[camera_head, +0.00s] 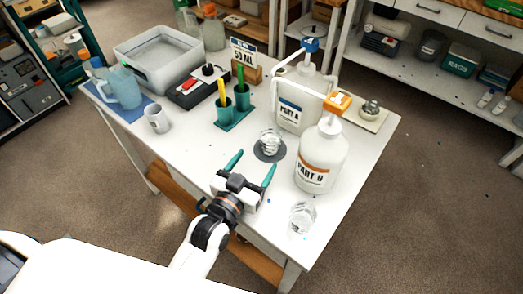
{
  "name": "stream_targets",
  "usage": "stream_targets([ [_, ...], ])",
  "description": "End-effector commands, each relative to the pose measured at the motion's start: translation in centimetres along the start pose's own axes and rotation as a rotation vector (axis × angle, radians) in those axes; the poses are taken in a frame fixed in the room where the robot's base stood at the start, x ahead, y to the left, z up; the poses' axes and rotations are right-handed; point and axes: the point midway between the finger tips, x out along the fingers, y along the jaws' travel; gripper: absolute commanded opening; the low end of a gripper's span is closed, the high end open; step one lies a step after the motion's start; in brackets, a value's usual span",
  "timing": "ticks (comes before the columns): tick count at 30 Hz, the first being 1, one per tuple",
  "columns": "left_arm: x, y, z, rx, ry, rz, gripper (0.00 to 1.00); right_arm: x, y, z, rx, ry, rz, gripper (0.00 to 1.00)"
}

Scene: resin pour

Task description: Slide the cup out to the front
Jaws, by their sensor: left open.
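A clear ribbed cup (270,141) stands upright on a dark grey round pad (271,153) near the middle of the white table, beside the pump bottles. My left gripper (252,168) reaches in from the front with its two teal fingers spread apart. It is empty, and its fingertips point toward the cup from the near side, a little short of it. A second clear cup (302,217) stands near the front right edge. My right gripper is not in view.
The white Part A bottle (295,104) with a blue pump and the Part B bottle (320,160) with an orange pump stand right of the cup. A teal holder (234,118), a mug (157,118) and a grey tub (158,62) are left and behind. The table's front left is clear.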

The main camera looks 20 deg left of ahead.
Motion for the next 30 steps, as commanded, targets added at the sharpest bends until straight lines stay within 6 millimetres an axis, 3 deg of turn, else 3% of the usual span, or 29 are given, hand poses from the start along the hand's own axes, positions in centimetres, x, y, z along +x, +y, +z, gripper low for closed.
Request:
stream_targets([
  [12, 7.5, 0.0, 0.1, 0.0, -0.002, 0.0, 0.75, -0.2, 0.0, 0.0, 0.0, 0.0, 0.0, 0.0],
  [18, 10.2, 0.0, 0.1, 0.0, -0.001, 0.0, 0.75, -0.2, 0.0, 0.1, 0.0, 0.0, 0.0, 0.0],
  [30, 11.3, 0.0, 0.0, 0.0, 0.0, 0.0, 0.75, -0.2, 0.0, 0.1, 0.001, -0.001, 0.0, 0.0],
])
